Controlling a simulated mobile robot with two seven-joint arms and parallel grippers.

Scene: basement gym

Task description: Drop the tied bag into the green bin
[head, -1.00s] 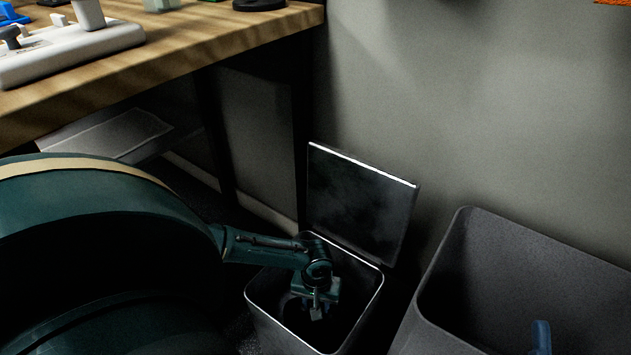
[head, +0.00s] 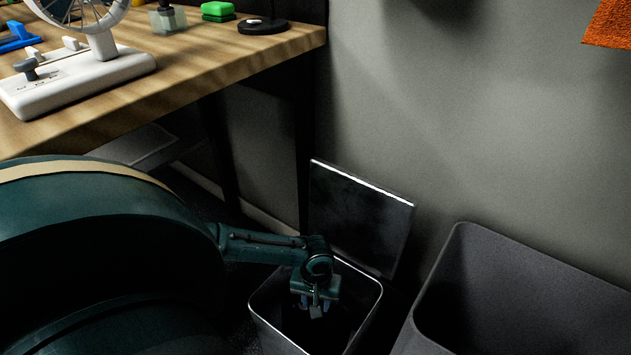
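A square dark bin (head: 267,332) with a pale metal rim stands on the floor below the table. Its dark lid (head: 362,215) is up, leaning toward the wall. No clear green shows on it in this light. My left gripper (head: 317,306) points down into the bin's open mouth from the left. Its fingertips are small and dark, and whether they are apart or closed is unclear. I cannot make out a tied bag; the bin's inside is deep in shadow. My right gripper is out of view.
A larger grey open container (head: 545,274) stands to the right by the wall. A wooden table (head: 215,62) at upper left holds a white wheeled device (head: 82,80), a green block (head: 217,10) and a black round base (head: 263,26).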

